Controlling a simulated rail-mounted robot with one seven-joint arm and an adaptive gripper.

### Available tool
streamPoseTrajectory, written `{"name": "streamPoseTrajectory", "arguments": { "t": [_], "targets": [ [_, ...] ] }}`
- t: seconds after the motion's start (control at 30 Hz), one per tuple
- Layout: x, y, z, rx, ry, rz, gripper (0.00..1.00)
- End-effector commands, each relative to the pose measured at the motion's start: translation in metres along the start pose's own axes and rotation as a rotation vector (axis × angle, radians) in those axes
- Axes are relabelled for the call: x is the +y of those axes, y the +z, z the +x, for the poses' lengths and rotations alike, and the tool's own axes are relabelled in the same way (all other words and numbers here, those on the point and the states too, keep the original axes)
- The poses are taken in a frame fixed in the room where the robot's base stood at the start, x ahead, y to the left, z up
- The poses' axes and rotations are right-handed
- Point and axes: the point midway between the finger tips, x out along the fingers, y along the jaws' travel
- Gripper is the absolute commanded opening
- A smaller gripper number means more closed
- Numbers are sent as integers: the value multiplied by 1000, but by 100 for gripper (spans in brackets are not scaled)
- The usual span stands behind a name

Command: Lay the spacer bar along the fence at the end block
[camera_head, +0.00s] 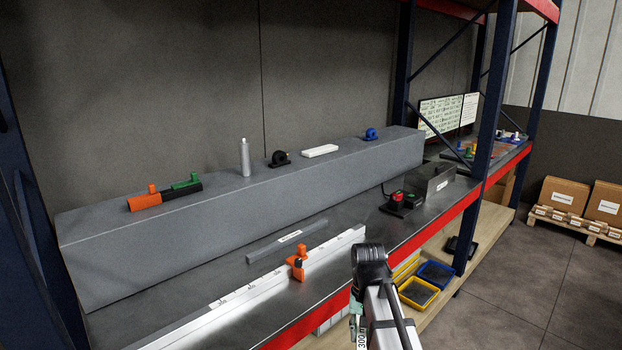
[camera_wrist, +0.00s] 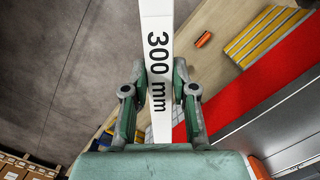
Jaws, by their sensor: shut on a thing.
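My gripper (camera_wrist: 158,78) is shut on a white bar (camera_wrist: 157,22) marked "300 mm", which runs lengthwise between the fingers in the wrist view. In the head view my gripper (camera_head: 355,312) and a small piece of the bar (camera_head: 361,338) show low in the middle, in front of the bench's red edge; my arm hides part of them. The pale fence (camera_head: 235,302) with scale marks runs along the bench front. An orange end block (camera_head: 297,263) stands on it, apart from my gripper. A grey bar (camera_head: 272,250) with a white label lies behind the fence.
A red-button box (camera_head: 398,202) stands right. Blue uprights (camera_head: 490,110) flank the bench. Bins (camera_head: 420,291) sit below.

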Motion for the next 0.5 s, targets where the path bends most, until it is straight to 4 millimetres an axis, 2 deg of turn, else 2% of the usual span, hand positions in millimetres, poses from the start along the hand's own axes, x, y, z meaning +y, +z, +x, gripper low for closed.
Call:
{"name": "streamPoseTrajectory", "arguments": {
  "t": [0.03,0.1,0.3,0.4,0.5],
  "targets": [
    [22,-1,6,-2,1,-11,0],
    [47,-5,13,-1,5,-38,0],
    [100,-12,28,-1,11,-98,0],
    [114,-14,32,0,13,-116,0],
    [106,-13,31,1,14,-119,0]
  ]
}}
